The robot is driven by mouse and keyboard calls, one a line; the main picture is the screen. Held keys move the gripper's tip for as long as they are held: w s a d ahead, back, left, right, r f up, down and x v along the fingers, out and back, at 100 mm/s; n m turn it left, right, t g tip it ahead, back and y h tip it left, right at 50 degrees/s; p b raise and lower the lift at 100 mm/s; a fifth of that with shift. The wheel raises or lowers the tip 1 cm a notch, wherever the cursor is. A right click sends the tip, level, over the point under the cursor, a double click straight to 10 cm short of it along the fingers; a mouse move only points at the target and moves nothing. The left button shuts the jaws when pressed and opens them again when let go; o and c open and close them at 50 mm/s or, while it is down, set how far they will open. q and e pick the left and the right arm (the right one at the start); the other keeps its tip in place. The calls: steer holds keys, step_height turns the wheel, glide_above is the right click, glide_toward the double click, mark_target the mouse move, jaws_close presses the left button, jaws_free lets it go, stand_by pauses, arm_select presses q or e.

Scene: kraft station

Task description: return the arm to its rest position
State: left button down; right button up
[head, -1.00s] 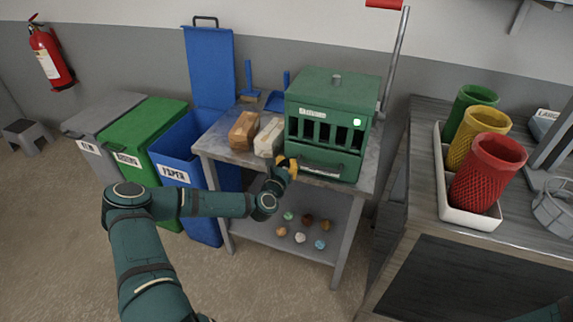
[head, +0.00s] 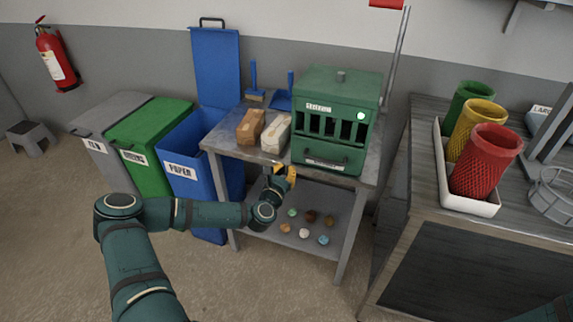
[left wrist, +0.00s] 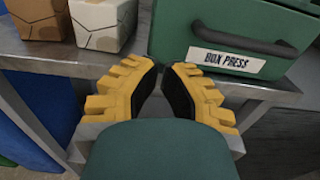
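My left gripper (head: 284,170) hangs in front of the work table's front edge, left of the green box press (head: 335,88). In the left wrist view its yellow fingers (left wrist: 160,72) stand a little apart with nothing between the dark pads. The press drawer handle (left wrist: 240,40) and its "BOX PRESS" label are ahead to the right, apart from the fingers. My left arm (head: 185,212) reaches across from the left, bent at the elbow. My right gripper is out of view; only a bit of dark green arm shows at the bottom right corner.
The metal table (head: 232,143) holds a brown box (head: 250,127) and a paler box (head: 276,134). Several small balls lie on its lower shelf (head: 265,236). Blue (head: 185,146), green and grey bins stand left. A bench (head: 490,226) with mesh cups is right.

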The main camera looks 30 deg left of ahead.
arm_select(q)
steer(key=v, duration=0.6)
steer(key=s+d+f+m+g+h, duration=0.2)
steer(key=d+f+m+h, duration=0.1)
steer(key=d+m, duration=0.4)
steer(key=s+d+f+m+g+h, duration=0.2)
steer(key=d+f+m+g+h, duration=0.15)
steer(key=d+m, duration=0.45)
steer(key=s+d+f+m+g+h, duration=0.2)
steer(key=d+f+m+h, duration=0.15)
steer(key=d, duration=0.65)
steer(key=s+d+f+m+g+y, duration=0.2)
steer(key=s+m+g, duration=0.6)
steer(key=s+m, duration=0.6)
steer(key=shift+m+p, duration=0.35)
steer(key=shift+m, duration=1.9)
steer(key=shift+d+g, duration=0.1)
steer(key=shift+g, duration=0.15)
